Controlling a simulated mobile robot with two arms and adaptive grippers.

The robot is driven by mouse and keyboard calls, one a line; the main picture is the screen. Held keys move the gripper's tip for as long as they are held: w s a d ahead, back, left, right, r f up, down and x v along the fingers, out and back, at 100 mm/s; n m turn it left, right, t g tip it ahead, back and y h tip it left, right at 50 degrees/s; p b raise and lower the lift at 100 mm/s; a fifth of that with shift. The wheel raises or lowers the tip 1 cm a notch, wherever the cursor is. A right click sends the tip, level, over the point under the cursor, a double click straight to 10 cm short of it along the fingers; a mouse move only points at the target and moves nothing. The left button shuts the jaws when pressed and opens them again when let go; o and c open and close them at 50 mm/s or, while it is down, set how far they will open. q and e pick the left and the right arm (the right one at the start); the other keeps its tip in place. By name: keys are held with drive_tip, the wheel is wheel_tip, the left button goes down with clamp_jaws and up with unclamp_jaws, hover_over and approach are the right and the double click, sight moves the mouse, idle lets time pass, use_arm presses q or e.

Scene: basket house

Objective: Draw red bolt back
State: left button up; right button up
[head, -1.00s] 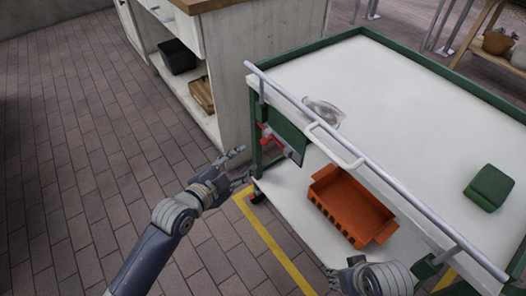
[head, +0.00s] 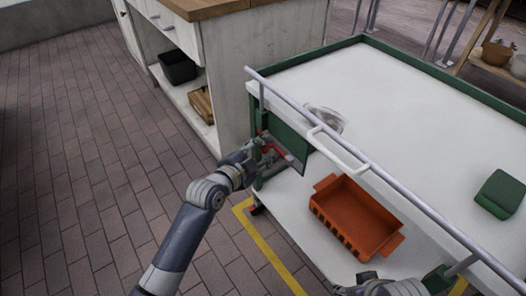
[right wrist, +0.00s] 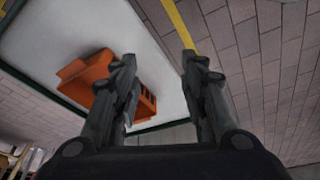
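The red bolt (head: 274,150) is on the dark green panel at the near left end of the cart, partly hidden by my left gripper. My left gripper (head: 270,154) is right at the bolt, with its fingers apart, one above and one below it. Whether the fingers touch the bolt cannot be told. My right gripper (right wrist: 158,60) is open and empty in the right wrist view, with the orange crate and floor beyond it.
The cart has a white top (head: 400,110), a grey rail (head: 385,185) and a white handle (head: 340,150). An orange crate (head: 345,235) stands on its lower shelf. A green box (head: 499,194) and a clear object (head: 324,117) lie on top. A white cabinet (head: 235,75) stands behind left.

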use_arm(q)
clamp_jaws()
drive_tip(key=shift+d+r, duration=0.1)
drive_tip(key=shift+d, duration=0.05)
drive_tip(key=s+d+p, duration=0.2)
drive_tip(key=s+p, duration=0.1)
drive_tip(key=shift+d, duration=0.1)
use_arm(e)
drive_tip(key=shift+w+a+f, duration=0.1)
drive_tip(key=shift+w+f, duration=0.45)
use_arm(q)
drive_tip(key=shift+c, duration=0.3)
unclamp_jaws()
drive_tip(key=shift+o, duration=0.3)
drive_tip(key=shift+s, duration=0.1)
use_arm(e)
drive_tip(key=shift+s+r, duration=0.1)
